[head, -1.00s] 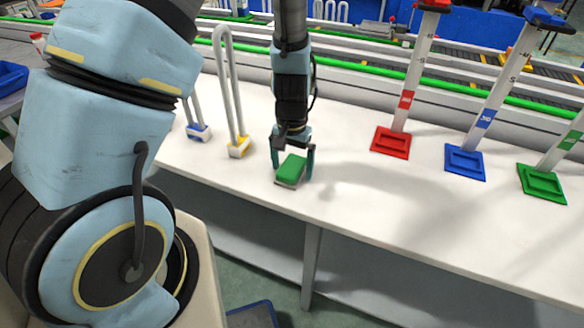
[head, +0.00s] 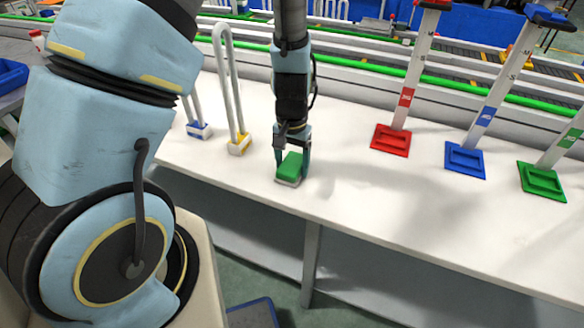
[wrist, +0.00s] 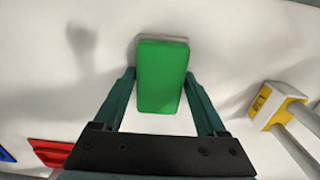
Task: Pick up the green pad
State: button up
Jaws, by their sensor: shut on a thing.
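The green pad (head: 290,164) is a small block with a green top and a pale base. It rests on the white table near the front edge, and in the wrist view the green pad (wrist: 162,76) lies between the two fingers. My gripper (head: 292,160) points down over it, one finger on each side. In the wrist view my gripper (wrist: 162,95) is shut on the pad's sides. The pad shows no clear gap from the table.
A yellow-based loop (head: 239,146) and a blue-based loop (head: 199,131) stand to the left. Red (head: 390,140), blue (head: 465,160) and green (head: 542,181) stands with upright scales are to the right. The white table (head: 350,195) is clear between.

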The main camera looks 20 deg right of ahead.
aim_at(292, 163)
jog(key=shift+c, duration=0.7)
jog(key=shift+r, duration=0.15)
notch_tip(292, 163, up, 10)
jog(key=shift+f+b, duration=0.15)
jog(key=shift+b, duration=0.6)
jog(key=o, duration=1)
jog(key=c, duration=0.7)
jog(key=shift+o, duration=0.2)
